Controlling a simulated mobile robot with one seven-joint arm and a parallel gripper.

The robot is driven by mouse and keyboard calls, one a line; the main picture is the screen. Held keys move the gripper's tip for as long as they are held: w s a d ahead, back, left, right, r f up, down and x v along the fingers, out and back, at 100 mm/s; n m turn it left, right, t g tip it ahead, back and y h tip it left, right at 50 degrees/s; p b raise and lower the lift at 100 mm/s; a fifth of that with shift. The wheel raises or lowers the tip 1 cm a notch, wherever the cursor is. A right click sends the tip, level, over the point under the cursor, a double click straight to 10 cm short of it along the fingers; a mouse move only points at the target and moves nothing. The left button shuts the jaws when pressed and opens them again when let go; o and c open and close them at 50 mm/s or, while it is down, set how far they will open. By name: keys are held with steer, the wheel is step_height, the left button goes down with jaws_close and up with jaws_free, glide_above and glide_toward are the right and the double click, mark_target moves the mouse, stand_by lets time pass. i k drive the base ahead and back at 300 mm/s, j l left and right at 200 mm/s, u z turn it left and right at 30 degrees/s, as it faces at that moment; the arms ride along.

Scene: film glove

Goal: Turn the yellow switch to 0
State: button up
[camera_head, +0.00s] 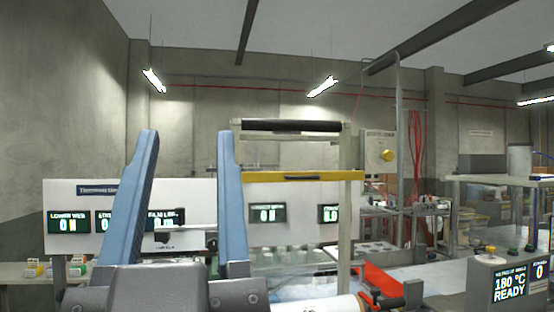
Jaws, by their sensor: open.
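My gripper (186,145) is in the foreground, left of centre. Its two blue fingers point up and stand wide apart with nothing between them. A round yellow knob (386,156) sits on a grey upright panel (374,148) to the right, well away from my gripper. Its setting is too small to read. A smaller yellow knob (490,249) is on top of the control box (494,284) at lower right, beside a green button. I cannot tell which of these is the task's switch.
A white display board (84,240) with several dark readouts stands behind my fingers. A frame with a black roller (291,125) and a yellow bar (303,176) rises at centre. A red part (385,288) lies below. Small yellow-topped items (35,268) sit at far left.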

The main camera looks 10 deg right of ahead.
mark_target(388, 155)
steer(key=i+l+z, duration=0.55)
steer(key=i+l, duration=0.15)
steer(key=i, duration=0.15)
steer(key=i+l+z, duration=0.3)
steer(key=i, duration=0.15)
steer(key=i+z, duration=0.3)
steer(key=i, duration=0.2)
